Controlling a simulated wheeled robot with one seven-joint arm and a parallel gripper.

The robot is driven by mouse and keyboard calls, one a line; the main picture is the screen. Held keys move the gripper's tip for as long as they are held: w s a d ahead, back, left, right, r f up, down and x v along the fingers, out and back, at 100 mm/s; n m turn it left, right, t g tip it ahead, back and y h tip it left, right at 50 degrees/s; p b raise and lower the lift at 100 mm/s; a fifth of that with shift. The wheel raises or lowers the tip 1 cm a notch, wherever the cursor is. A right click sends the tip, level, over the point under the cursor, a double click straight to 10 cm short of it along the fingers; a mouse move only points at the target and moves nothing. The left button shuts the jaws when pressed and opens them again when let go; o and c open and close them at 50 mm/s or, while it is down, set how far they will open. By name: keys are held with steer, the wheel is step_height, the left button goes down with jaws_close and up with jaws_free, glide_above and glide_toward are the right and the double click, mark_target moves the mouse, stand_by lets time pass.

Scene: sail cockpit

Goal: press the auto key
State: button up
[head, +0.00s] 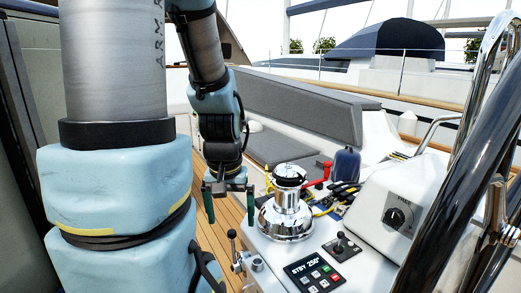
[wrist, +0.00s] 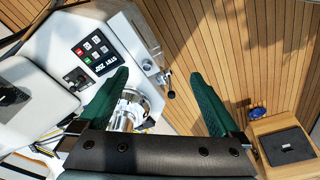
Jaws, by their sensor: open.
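The autopilot panel (head: 314,272) is a dark unit set in the white console top at the bottom of the head view. Its display reads STBY 250°, with several small keys in red, green and pale colours beside it. The key labels are too small to read, so I cannot tell which is auto. The panel (wrist: 92,48) also shows upside down in the wrist view, beyond the left finger. My gripper (head: 230,205) is open and empty, its green fingers pointing down. It hangs left of the chrome winch, apart from the panel; in the wrist view (wrist: 160,84) its fingers are wide apart.
The chrome winch (head: 287,205) stands on the console between my gripper and the panel. A small joystick (head: 341,243), a lever (head: 232,240), a grey box with a knob (head: 388,215) and the steering wheel (head: 470,180) surround the panel. Wooden decking (wrist: 240,50) lies below.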

jaws_close()
stand_by(0.6)
stand_by(0.9)
